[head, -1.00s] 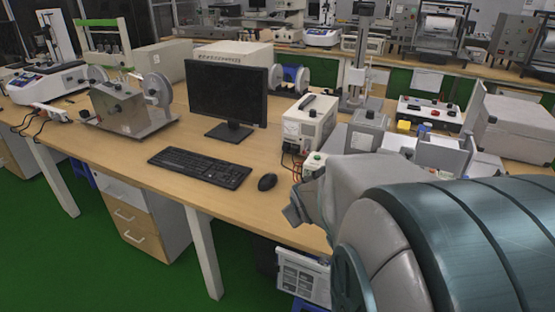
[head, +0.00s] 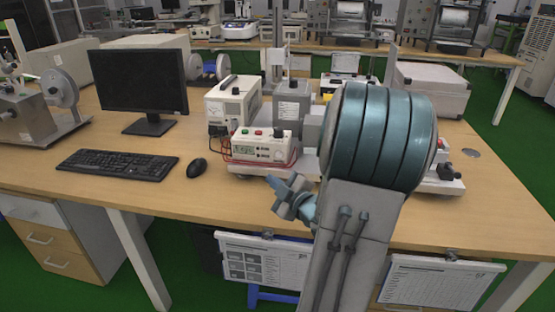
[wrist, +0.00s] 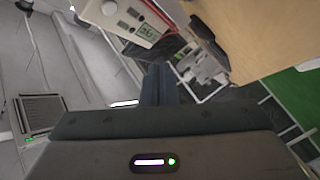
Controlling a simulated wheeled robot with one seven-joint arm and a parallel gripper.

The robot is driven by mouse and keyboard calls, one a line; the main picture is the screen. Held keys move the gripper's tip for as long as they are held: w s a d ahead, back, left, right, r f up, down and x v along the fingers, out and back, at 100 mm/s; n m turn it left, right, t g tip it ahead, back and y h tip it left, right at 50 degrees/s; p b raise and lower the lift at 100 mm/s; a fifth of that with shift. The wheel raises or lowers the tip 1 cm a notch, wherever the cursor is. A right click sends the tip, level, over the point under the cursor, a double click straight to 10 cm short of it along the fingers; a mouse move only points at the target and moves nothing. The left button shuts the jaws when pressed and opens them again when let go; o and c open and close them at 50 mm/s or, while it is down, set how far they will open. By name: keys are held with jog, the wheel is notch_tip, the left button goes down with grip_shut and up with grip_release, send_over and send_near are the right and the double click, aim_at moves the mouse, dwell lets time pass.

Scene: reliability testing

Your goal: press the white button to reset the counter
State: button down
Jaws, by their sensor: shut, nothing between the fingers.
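A white counter box (head: 240,153) with a small display stands near the front of the table, right of the mouse. Small knobs or buttons, green and red among them, sit on its top; which one is white is too small to tell. The box also shows upside down at the top of the wrist view (wrist: 138,14). My arm covers the table to the right of the box.
A monitor (head: 138,82), keyboard (head: 117,164) and mouse (head: 196,167) lie left of the box. A power supply (head: 232,104) and a grey unit (head: 292,100) stand behind it. Clipboards (head: 262,262) hang below the table edge. Bare tabletop (head: 215,195) lies in front of the mouse.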

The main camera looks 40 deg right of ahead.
aim_at(279, 155)
jog(key=shift+w+d+p, duration=0.15)
jog(key=shift+w+d, duration=1.3)
jog(key=shift+d, duration=0.25)
jog(key=shift+w+d+p, duration=0.15)
jog(key=shift+w+d, duration=1.25)
jog(key=shift+d, duration=0.25)
jog(key=shift+w+d, duration=0.3)
jog(key=shift+w+d, duration=0.25)
jog(key=shift+d, duration=0.05)
dwell(0.6)
jog(key=shift+s+a+b, duration=0.1)
jog(key=shift+b, duration=0.2)
jog(key=shift+s+a, duration=0.4)
jog(key=shift+a, duration=0.1)
